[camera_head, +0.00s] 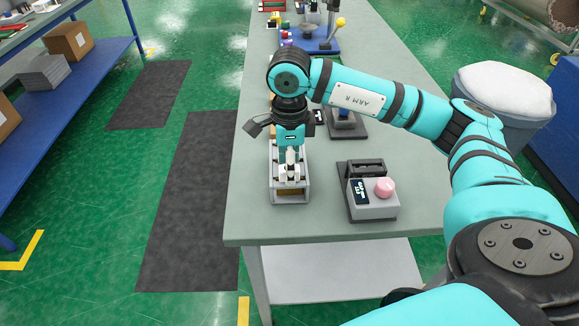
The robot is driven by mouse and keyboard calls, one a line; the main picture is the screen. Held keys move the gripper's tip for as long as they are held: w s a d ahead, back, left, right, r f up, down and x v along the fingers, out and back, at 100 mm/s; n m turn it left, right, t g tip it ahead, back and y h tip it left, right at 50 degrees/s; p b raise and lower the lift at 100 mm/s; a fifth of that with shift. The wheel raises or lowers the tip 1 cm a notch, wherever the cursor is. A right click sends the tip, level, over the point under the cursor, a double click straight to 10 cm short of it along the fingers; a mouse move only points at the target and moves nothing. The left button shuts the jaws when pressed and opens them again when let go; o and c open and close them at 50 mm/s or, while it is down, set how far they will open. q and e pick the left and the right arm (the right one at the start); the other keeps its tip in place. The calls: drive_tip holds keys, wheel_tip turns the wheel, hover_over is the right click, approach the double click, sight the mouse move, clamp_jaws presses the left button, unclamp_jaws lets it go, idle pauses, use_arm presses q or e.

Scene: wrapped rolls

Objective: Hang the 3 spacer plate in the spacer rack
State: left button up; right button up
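My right gripper (291,176) points straight down into a grey, open-topped slotted holder (290,200) near the left edge of the table. The holder looks like a rack and has tan pieces inside, but the gripper covers much of it. The fingertips are among these pieces, too small to tell whether they are open or shut on something. I cannot make out the 3 spacer plate or any number on a plate. My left gripper is not in view.
A grey device with a pink button (384,187) stands on the table (330,222) right of the holder. Another small dark-based device (346,123) is behind it, partly under my arm. More items stand at the table's far end. The front table strip is clear.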

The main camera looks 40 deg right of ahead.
wheel_tip(320, 180, up, 11)
idle(0.3)
drive_tip(key=shift+f, duration=0.15)
idle(0.3)
